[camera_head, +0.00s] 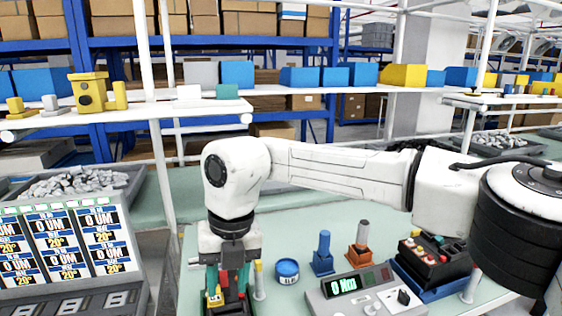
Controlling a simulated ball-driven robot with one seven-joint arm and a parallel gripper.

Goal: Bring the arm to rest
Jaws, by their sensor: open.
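My white arm reaches in from the right and bends down at the left side of the green-topped bench (300,215). My gripper (230,292) hangs from it, pointing down. Its jaws are open, low over the bench's front left part. Red, green and yellow parts show around and below the fingers; what they belong to is partly hidden. A grey test unit (365,294) with a lit green display stands to the right of the gripper.
A blue round tin (287,272), a blue-handled piece (323,254) and an orange-based piece (359,250) stand right of the gripper. A dark box with coloured buttons (432,258) is farther right. A display panel (65,245) and a grey bin of metal parts (80,184) are left.

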